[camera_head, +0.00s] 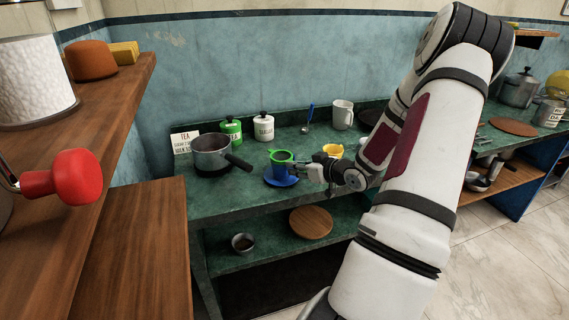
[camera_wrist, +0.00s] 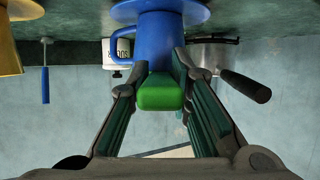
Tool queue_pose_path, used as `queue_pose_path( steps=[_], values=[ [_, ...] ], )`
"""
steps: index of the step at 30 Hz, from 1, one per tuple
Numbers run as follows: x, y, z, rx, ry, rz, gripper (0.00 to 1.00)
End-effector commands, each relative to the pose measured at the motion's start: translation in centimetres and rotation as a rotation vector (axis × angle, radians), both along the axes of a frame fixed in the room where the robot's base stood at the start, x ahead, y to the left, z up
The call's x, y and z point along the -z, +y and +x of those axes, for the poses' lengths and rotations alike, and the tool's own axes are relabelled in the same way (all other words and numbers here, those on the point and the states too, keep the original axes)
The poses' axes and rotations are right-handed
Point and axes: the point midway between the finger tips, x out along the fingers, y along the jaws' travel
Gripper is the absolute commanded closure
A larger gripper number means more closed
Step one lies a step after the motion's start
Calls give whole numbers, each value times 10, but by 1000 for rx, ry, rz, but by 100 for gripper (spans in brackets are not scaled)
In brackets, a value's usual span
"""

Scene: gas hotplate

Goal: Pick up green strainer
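The green strainer (camera_head: 281,155) sits on top of a blue mug (camera_head: 279,170), which stands on a blue saucer (camera_head: 272,182) on the green counter. In the wrist view, which is upside down, the strainer's near green part (camera_wrist: 162,95) lies in the gap between the fingers, with the blue mug (camera_wrist: 160,42) behind it. My gripper (camera_head: 298,168) is to the right of the mug. Its fingers (camera_wrist: 162,70) are apart, one on each side of the green part, with little gap. I cannot make out firm contact. The strainer's bowl is mostly hidden in the wrist view.
A dark-handled saucepan (camera_head: 212,152) stands left of the mug. A green canister (camera_head: 231,130) and a white canister (camera_head: 264,126) stand behind. A yellow cup (camera_head: 333,151) is close behind my gripper. A white mug (camera_head: 342,114) and a blue-handled utensil (camera_head: 309,115) are near the wall.

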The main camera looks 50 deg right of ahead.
Motion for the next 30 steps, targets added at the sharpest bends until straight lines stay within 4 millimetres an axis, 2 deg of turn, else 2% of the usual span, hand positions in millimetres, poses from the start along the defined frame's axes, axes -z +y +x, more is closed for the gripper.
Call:
queue_pose_path(
  steps=[14, 19, 23, 30],
  values=[
    [-3, 0, 0, 0, 0, 0, 100],
    [-18, 0, -1, 0, -1, -3, 100],
    [-39, 0, -1, -1, 0, -4, 100],
    [-42, -14, -54, 4, 1, 0, 100]
  ],
)
